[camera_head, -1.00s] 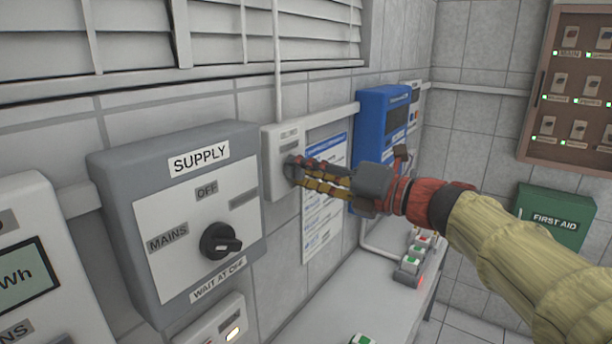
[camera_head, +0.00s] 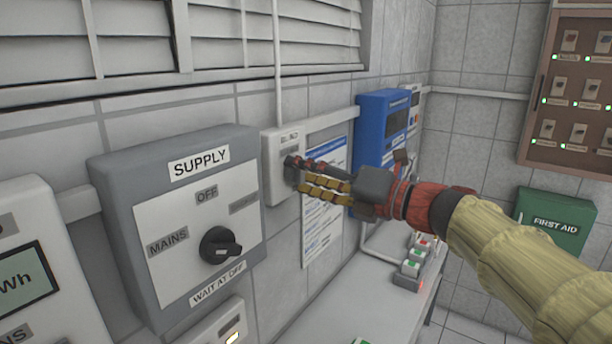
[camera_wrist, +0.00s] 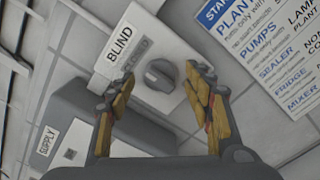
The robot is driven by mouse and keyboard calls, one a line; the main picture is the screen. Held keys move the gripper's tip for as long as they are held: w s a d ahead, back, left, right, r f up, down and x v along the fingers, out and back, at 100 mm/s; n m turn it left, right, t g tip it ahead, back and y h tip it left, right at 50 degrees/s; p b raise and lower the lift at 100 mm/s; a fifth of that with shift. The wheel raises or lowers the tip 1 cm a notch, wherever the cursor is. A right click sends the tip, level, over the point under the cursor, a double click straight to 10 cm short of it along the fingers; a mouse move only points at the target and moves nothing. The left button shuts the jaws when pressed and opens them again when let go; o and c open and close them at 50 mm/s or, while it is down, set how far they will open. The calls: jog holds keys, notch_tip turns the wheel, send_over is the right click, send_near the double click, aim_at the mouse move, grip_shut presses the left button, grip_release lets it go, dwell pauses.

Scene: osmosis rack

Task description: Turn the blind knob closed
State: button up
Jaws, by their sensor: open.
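The blind knob (camera_wrist: 161,75) is a round dark grey knob on a white wall plate, labelled BLIND, in the wrist view. In the head view the blind plate (camera_head: 279,150) is under the window, and its knob is mostly hidden behind the fingers. My gripper (camera_wrist: 164,84) is open, with its yellow and dark fingers apart on either side of the knob in the wrist view. I cannot tell whether a finger touches it. In the head view my gripper (camera_head: 294,172) is at the plate. The blind (camera_head: 230,42) shows tilted slats with gaps.
The grey SUPPLY box (camera_head: 130,210) with its own knob (camera_head: 220,245) stands to the left. A paper notice (camera_head: 322,225) and a blue wall unit (camera_head: 378,120) are to the right. A bench (camera_head: 330,300) lies below. A green first aid box (camera_head: 552,222) hangs far right.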

jog(key=v, duration=1.2)
